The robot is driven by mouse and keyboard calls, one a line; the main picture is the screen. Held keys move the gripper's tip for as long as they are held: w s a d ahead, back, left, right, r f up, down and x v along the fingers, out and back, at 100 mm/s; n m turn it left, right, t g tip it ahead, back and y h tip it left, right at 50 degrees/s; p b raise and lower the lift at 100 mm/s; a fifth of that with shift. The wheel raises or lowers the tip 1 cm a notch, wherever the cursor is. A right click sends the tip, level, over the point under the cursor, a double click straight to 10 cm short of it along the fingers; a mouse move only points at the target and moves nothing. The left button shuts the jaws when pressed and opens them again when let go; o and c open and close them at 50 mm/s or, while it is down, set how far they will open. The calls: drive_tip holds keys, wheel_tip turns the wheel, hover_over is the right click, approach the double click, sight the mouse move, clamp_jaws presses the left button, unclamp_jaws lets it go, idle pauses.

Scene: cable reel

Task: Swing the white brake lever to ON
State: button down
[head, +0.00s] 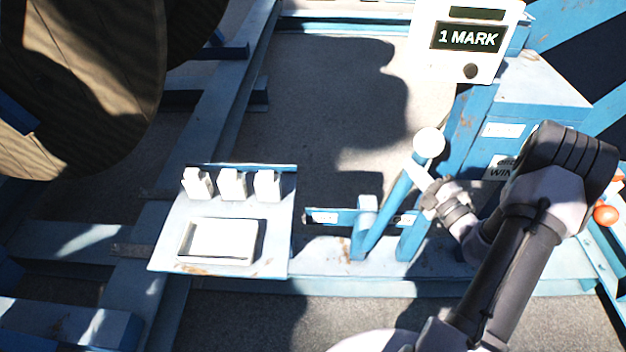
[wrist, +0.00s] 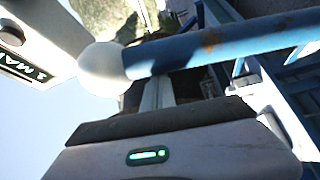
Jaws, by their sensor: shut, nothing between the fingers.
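The brake lever is a blue shaft (head: 385,215) topped by a white ball knob (head: 429,142). It leans to the right from its pivot on the blue frame. In the wrist view the knob (wrist: 102,68) is left of centre and the shaft (wrist: 220,45) crosses the upper part. My gripper (head: 416,172) is shut and empty, close beside the upper shaft on its right, just below the knob. I cannot tell whether it touches. Small white labels (head: 325,217) sit by the pivot, too small to read.
A pale panel (head: 165,252) with several white blocks and a framed plate stands left of the lever. A display box (head: 471,70) reading "1 MARK" is above right. A blue winch housing (head: 535,95) is behind my arm. A big wooden reel (head: 90,80) fills the upper left.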

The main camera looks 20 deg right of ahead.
drive_tip(key=s+d+f+m+t+b, duration=0.1)
drive_tip(key=s+d+f+m+b, duration=0.1)
drive_tip(key=d, duration=0.4)
drive_tip(key=s+d+f+m+t+b, duration=0.1)
drive_tip(key=s+d+b, duration=0.1)
drive_tip(key=d, duration=0.4)
drive_tip(key=shift+f+m+h, duration=0.35)
drive_tip(key=shift+m+h, duration=0.05)
drive_tip(key=shift+s, duration=0.15)
